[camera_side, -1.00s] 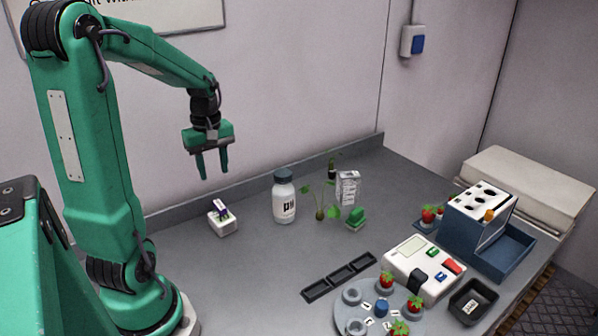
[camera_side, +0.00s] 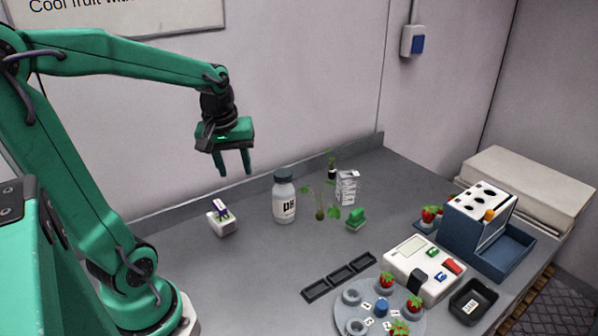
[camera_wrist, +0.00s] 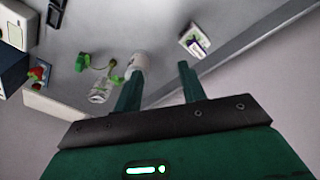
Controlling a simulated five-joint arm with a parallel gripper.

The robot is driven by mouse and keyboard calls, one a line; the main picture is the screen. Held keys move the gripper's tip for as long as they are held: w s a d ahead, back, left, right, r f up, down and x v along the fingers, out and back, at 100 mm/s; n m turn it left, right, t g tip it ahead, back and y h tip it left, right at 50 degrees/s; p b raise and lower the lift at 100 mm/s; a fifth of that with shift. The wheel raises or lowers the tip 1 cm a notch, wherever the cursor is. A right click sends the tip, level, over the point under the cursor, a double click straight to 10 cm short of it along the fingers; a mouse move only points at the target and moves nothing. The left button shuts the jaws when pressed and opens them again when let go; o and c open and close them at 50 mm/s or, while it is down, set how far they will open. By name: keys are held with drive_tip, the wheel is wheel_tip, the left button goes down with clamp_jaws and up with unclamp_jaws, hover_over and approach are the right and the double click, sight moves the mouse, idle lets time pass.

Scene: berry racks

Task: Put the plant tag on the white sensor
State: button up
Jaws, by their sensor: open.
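The white sensor (camera_side: 222,225) looks to be the small white block at the left of the bench, near the back wall. The plant tag (camera_side: 220,208), a small white piece with a purple band, rests tilted on top of it. In the wrist view the tag (camera_wrist: 194,42) also shows on the white block, ahead of my fingers. My gripper (camera_side: 234,172) is open and empty, raised above the bench, up and slightly right of the block. It touches nothing. In the wrist view both fingers (camera_wrist: 158,82) are spread apart with nothing between them.
Right of the block stand a white bottle (camera_side: 284,200), a seedling (camera_side: 320,210), a green clip-like piece (camera_side: 356,218) and a white carton (camera_side: 347,187). A black three-part tray (camera_side: 340,277), round berry rack (camera_side: 350,322), white instrument (camera_side: 405,266) and blue rack (camera_side: 462,232) lie farther right.

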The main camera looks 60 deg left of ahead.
drive_tip(key=s+d+r+m+t, duration=0.1)
drive_tip(key=s+d+m+t, duration=0.1)
drive_tip(key=d+m, duration=0.3)
drive_tip(key=s+d+r+m+t, duration=0.1)
drive_tip(key=s+d+r+m, duration=0.1)
drive_tip(key=d+m, duration=0.4)
drive_tip(key=shift+d+r+t+h, duration=0.25)
drive_tip(key=shift+d+t+h, duration=0.15)
drive_tip(key=shift+d, duration=0.65)
